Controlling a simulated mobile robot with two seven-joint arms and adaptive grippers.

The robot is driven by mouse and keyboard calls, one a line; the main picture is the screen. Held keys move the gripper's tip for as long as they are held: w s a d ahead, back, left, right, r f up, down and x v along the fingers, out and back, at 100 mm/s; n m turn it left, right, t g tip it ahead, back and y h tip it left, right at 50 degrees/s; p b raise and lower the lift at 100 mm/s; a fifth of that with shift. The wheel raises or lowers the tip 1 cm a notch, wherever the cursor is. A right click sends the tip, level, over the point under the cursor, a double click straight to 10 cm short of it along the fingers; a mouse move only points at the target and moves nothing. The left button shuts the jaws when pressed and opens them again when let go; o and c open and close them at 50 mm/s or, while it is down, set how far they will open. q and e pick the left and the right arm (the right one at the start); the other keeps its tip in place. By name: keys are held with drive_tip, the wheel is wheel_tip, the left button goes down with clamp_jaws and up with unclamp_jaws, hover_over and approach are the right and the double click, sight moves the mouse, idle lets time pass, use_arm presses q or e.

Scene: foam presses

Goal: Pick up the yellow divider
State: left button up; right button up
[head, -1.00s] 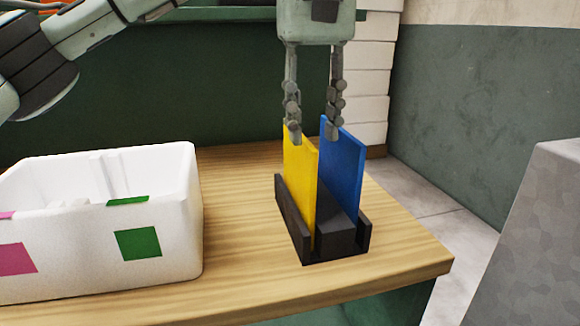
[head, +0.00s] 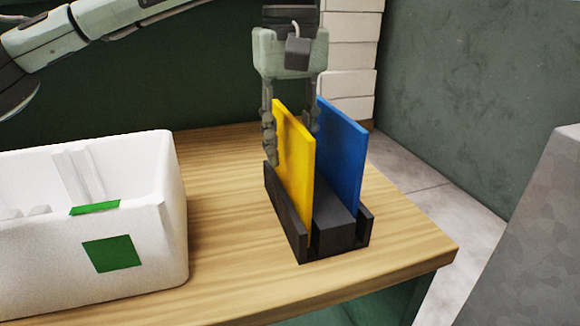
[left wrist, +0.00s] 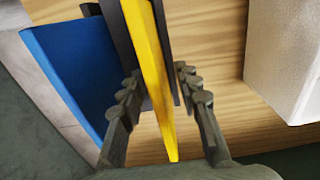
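The yellow divider (head: 296,170) stands upright in the left slot of a black holder (head: 337,235). My left gripper (head: 291,142) points down over it, one finger on each side. In the left wrist view the yellow divider (left wrist: 150,60) runs between the open fingers (left wrist: 160,82), with a visible gap on either side. The far finger is partly hidden behind the divider in the head view. My right gripper is in neither current view.
A blue divider (head: 342,150) stands in the holder's right slot, close beside the far finger. A white foam box (head: 160,235) with green patches stands on the wooden table (head: 225,235) at left. Bare table lies between box and holder. A grey block (head: 535,240) is at right.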

use_arm(q)
drive_tip(key=shift+f, duration=0.1)
clamp_jaws()
idle(0.4)
